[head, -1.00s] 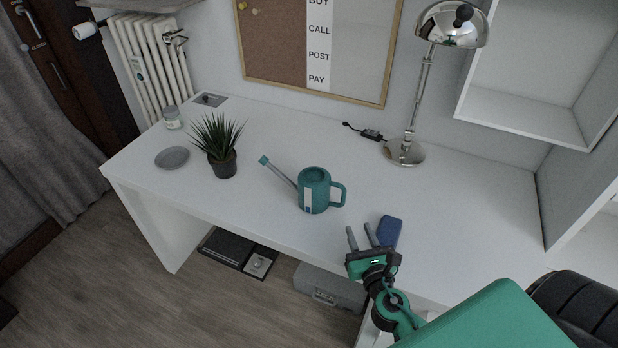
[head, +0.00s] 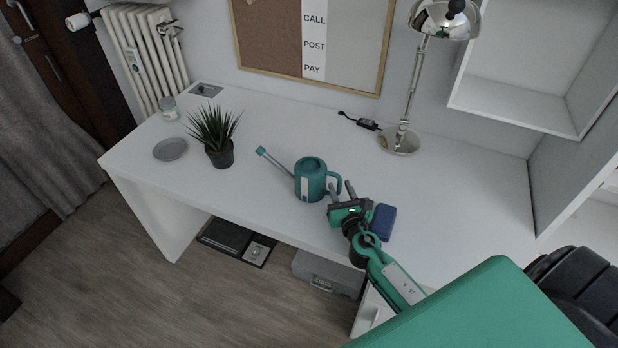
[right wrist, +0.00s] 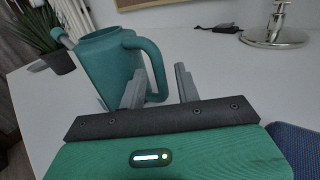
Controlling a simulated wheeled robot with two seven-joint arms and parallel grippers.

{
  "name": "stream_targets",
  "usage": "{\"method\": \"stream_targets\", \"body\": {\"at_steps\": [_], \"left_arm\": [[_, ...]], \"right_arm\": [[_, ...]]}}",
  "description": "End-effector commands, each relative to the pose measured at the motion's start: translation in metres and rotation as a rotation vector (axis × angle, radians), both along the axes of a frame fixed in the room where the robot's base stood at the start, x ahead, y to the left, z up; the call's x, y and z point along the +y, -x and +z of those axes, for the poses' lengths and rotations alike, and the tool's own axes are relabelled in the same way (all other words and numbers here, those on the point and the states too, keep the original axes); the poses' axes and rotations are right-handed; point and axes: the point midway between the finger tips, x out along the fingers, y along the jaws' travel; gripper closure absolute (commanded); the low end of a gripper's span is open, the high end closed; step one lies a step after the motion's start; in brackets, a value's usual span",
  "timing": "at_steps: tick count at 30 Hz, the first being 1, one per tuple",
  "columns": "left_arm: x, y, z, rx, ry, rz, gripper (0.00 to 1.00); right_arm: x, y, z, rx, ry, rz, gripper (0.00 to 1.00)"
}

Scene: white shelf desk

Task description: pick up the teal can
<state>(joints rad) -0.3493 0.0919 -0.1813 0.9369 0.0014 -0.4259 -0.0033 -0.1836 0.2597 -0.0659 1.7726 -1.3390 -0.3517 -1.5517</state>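The teal can (head: 309,181) is a watering can with a long spout to the left and a loop handle on the right. It stands upright on the white desk (head: 270,205). My right gripper (head: 341,187) is open, with its fingers at the handle side of the can. In the right wrist view the can (right wrist: 104,62) is just beyond the fingers, and the handle (right wrist: 158,68) shows between the two fingertips (right wrist: 160,85). Whether the fingers touch the handle I cannot tell. My left gripper is not in view.
A blue box-like object (head: 383,222) lies right beside my right gripper. A potted plant (head: 217,150) and a grey plate (head: 170,149) stand to the left. A chrome lamp (head: 401,143) stands behind. The desk's right part is clear.

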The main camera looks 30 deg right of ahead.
Motion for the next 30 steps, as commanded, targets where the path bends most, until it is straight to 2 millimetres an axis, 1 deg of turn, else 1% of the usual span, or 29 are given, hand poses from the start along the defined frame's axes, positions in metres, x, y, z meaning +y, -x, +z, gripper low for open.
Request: {"method": "stream_targets", "body": {"at_steps": [1, 4, 12, 13, 14, 15, 18, 30], "left_arm": [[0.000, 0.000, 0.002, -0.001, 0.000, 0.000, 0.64], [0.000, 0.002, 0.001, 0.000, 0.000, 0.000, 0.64], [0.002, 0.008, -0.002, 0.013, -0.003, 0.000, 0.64], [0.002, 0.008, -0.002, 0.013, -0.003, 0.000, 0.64], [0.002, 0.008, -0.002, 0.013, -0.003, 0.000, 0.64], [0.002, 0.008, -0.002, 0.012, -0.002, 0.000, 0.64], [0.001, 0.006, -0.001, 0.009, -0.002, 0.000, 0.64], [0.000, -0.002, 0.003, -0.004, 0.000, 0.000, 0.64]], "right_arm": [[-0.002, -0.007, 0.002, -0.001, 0.000, -0.001, 0.67], [-0.004, -0.015, 0.001, -0.001, 0.000, 0.000, 0.67], [-0.004, -0.017, 0.001, 0.000, 0.000, 0.001, 0.67], [-0.004, -0.017, 0.001, 0.000, 0.000, 0.001, 0.69], [-0.004, -0.017, 0.001, 0.000, 0.000, 0.000, 0.75], [-0.004, -0.017, 0.001, 0.000, 0.000, 0.000, 0.83], [-0.004, -0.017, 0.001, 0.000, 0.000, 0.000, 1.00], [-0.004, -0.017, 0.005, -0.002, -0.001, 0.000, 1.00]]}}
